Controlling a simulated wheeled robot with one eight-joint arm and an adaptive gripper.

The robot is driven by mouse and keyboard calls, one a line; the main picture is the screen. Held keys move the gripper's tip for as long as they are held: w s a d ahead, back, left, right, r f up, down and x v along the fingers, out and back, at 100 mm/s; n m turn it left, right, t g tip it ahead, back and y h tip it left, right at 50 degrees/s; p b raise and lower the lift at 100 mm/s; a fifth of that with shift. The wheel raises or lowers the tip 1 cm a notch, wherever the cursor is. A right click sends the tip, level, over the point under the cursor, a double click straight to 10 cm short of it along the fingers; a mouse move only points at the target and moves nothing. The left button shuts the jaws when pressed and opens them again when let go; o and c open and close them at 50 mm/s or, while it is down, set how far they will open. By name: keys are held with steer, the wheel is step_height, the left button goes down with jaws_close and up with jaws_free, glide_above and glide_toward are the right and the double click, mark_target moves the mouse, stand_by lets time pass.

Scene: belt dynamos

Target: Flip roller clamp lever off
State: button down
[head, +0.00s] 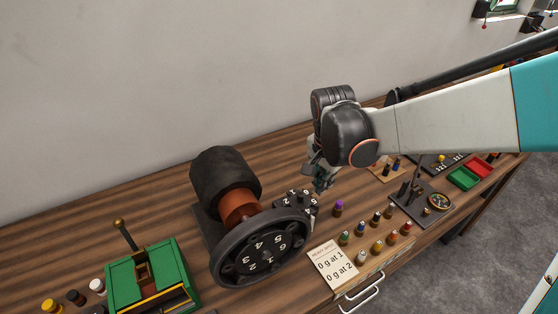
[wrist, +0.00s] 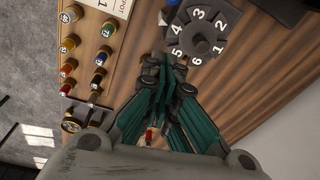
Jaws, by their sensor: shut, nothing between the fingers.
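No part is labelled as the roller clamp lever. An upright dark lever with a brass knob (head: 119,224) stands on the green box (head: 150,270) at the front left in the head view; I cannot tell if it is the clamp lever. A dark roller (head: 225,175) on a copper-coloured drum sits behind a large numbered wheel (head: 262,250). My gripper (head: 322,184) is above the bench, right of the roller, near a small dark numbered dial (head: 297,200). In the wrist view my gripper (wrist: 163,66) is shut and empty, its tips beside that dial (wrist: 182,45).
Several coloured weights (head: 376,247) stand in rows right of the wheel, with a purple-topped one (head: 338,208) near my gripper. A paper card (head: 331,268) lies at the front edge. A dark stand (head: 420,200) and green and red trays (head: 464,178) are farther right. The wall is behind.

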steer(key=shift+s+a+f+b, duration=0.35)
steer(key=shift+f+b, duration=0.2)
steer(key=shift+f, duration=0.85)
steer(key=shift+s+a+f+b, duration=0.2)
steer(key=shift+a+f+b, duration=0.3)
steer(key=shift+f, duration=0.95)
steer(key=shift+s+a+f+b, duration=0.3)
steer(key=shift+f+b, duration=0.3)
steer(key=shift+f, duration=0.8)
